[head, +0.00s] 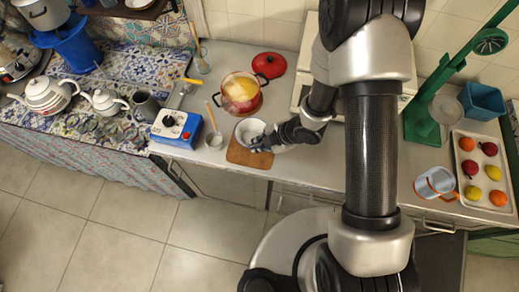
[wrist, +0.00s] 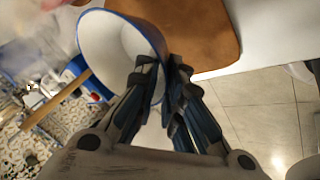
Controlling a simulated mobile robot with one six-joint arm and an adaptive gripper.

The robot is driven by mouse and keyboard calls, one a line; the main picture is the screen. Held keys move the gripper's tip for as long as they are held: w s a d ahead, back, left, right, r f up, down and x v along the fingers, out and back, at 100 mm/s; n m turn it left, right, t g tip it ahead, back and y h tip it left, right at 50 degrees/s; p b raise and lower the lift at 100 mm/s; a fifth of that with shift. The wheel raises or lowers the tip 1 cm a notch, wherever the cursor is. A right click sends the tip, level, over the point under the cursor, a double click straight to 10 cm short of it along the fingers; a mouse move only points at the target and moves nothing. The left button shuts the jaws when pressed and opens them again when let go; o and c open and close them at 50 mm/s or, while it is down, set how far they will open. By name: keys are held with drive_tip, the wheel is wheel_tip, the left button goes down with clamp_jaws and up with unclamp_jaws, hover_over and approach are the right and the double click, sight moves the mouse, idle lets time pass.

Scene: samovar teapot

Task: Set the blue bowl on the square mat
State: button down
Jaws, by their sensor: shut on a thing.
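The blue bowl shows its white inside and blue rim in the wrist view (wrist: 118,48), and it appears in the head view (head: 248,128) near the counter's middle. My gripper (head: 262,145) is shut on the bowl's rim; the fingertips (wrist: 162,70) straddle its wall in the wrist view. The square mat is brown and lies at the counter's front edge in the head view (head: 240,156); it also shows beyond the bowl in the wrist view (wrist: 205,28). The bowl overlaps the mat's back part in the head view. I cannot tell whether they touch.
A red pot (head: 238,104) stands behind the bowl, with a red lid (head: 269,65) beside it. A blue stove (head: 172,127) is further left. A fruit tray (head: 481,200) is far right.

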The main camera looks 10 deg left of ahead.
wheel_tip(320, 180, down, 4)
drive_tip(key=shift+f+b, duration=0.1)
drive_tip(key=shift+b, duration=0.45)
drive_tip(key=c, duration=2.2)
unclamp_jaws()
drive_tip(key=shift+f, duration=0.1)
drive_tip(key=o, duration=0.5)
drive_tip(key=shift+d+r, duration=0.2)
drive_tip(key=shift+r, duration=0.4)
drive_tip(key=p+v, duration=0.3)
drive_tip(key=v, duration=0.8)
